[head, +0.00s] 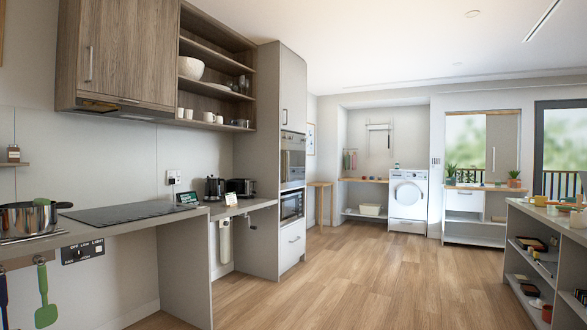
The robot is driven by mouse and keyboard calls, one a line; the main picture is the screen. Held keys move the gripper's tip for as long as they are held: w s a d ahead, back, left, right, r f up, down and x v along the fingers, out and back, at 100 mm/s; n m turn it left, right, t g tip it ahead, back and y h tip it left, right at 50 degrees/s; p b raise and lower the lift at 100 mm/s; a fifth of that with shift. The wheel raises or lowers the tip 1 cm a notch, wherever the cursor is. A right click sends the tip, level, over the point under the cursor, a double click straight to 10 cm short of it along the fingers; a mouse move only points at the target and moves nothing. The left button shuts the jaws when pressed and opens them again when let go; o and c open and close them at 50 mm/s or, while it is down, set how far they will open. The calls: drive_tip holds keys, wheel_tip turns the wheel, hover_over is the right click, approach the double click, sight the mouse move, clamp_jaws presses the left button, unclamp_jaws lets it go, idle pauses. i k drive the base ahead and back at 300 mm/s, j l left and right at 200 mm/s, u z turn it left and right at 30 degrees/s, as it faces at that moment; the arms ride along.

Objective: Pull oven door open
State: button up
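Two built-in appliances with dark glass fronts sit one above the other in the tall grey cabinet (259,150) left of the middle. The upper one (292,163) and the lower one (291,206) both face right and look shut. They are seen at a steep angle, and I cannot tell for sure which is the oven. My gripper is not in view.
A counter with a black hob (130,212) and a pot (29,218) runs along the left. A shelved island (545,262) stands at the right. A washing machine (408,195) is at the back. The wooden floor (345,275) between is clear.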

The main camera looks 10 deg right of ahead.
sight(296, 155)
drive_tip(key=z, duration=0.1)
drive_tip(key=i+z, duration=0.25)
drive_tip(key=i, duration=4.5)
drive_tip(key=i+u, duration=0.1)
drive_tip(key=i, duration=1.85)
drive_tip(key=i+l+u, duration=0.2)
drive_tip(key=i, duration=0.2)
